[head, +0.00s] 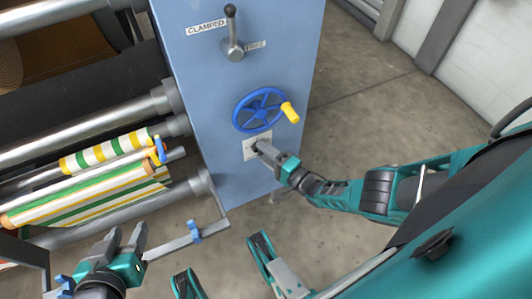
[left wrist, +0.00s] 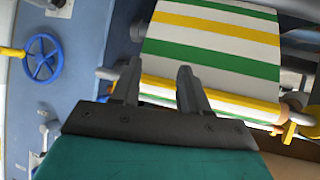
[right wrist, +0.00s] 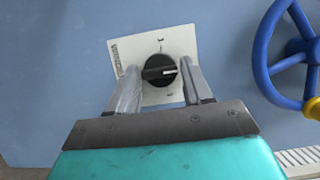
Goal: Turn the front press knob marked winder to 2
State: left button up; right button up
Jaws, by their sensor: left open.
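The winder knob is a black round dial with a raised bar on a white label plate; it shows in the right wrist view (right wrist: 160,71). The plate (right wrist: 187,45) reads "WINDER" along its left side. The bar lies about level in that view, its white mark at the right end. My right gripper (right wrist: 163,82) is at the knob with one finger on each side; the fingers are apart, and I see no clear contact. In the head view my right gripper (head: 262,150) partly covers the knob. My left gripper (head: 126,236) is open and empty beside the rollers.
The blue press panel (head: 225,110) carries a blue handwheel (head: 259,110) with a yellow handle just above the knob, and a lever (head: 233,35) marked "CLAMPED" higher up. Striped rolls (head: 85,195) and metal rollers are at left. Floor right of the panel is open.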

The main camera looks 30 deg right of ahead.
jog(key=o, duration=0.3)
pick_arm(q)
jog(key=shift+s+a+r+p, duration=0.15)
jog(key=shift+s+a+p, duration=0.15)
jog(key=shift+p, duration=0.55)
pick_arm(e)
jog(key=v, duration=0.7)
jog(key=shift+s+d, duration=0.1)
jog(key=shift+s, duration=0.15)
pick_arm(q)
jog(key=shift+w+r, duration=0.1)
jog(key=shift+r, duration=0.05)
jog(key=shift+r, duration=0.1)
pick_arm(e)
jog(key=shift+r, duration=0.1)
